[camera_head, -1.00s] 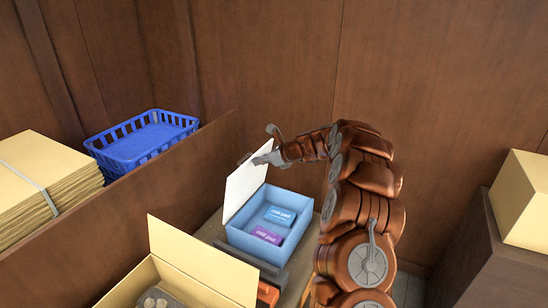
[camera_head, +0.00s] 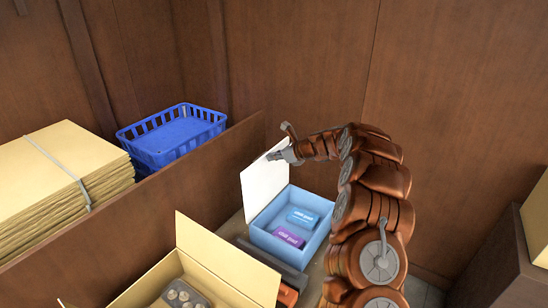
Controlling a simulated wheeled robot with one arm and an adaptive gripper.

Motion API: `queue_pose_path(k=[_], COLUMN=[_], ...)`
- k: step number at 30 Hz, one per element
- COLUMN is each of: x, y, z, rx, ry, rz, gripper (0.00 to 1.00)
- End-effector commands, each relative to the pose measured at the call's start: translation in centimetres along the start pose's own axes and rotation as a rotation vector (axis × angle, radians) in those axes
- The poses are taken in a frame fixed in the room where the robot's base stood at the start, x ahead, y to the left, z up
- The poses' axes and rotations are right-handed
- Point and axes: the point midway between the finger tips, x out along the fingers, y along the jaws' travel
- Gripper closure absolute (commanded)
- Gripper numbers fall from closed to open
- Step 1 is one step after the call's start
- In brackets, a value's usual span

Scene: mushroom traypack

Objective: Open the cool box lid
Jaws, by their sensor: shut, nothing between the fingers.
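The cool box (camera_head: 276,238) is light blue and stands on a surface in the middle of the view. Its white lid (camera_head: 263,186) stands up, tilted open, along the box's left side. Inside lie a blue cool pack (camera_head: 303,218) and a purple cool pack (camera_head: 288,239). My gripper (camera_head: 274,156) is at the lid's upper edge, shut with nothing held. I cannot tell whether it touches the lid. My arm comes in from the right side of the box.
An open cardboard box (camera_head: 226,273) with dark contents stands in front, left of the cool box. A wooden partition (camera_head: 130,228) runs along the left. Beyond it are a blue basket (camera_head: 171,137) and strapped flat cardboard (camera_head: 58,180). Another carton (camera_head: 537,222) stands at the far right.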

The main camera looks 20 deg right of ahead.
Motion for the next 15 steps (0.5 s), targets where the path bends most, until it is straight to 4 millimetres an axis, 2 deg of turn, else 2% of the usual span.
queue_pose_path(k=[9, 15], x=[-0.3, -2.1], y=[-0.1, -0.5], z=[-0.1, -1.0], rx=[0.001, 0.002], ry=[0.000, 0.000], rz=[-0.001, -0.003], gripper=[1.00, 1.00])
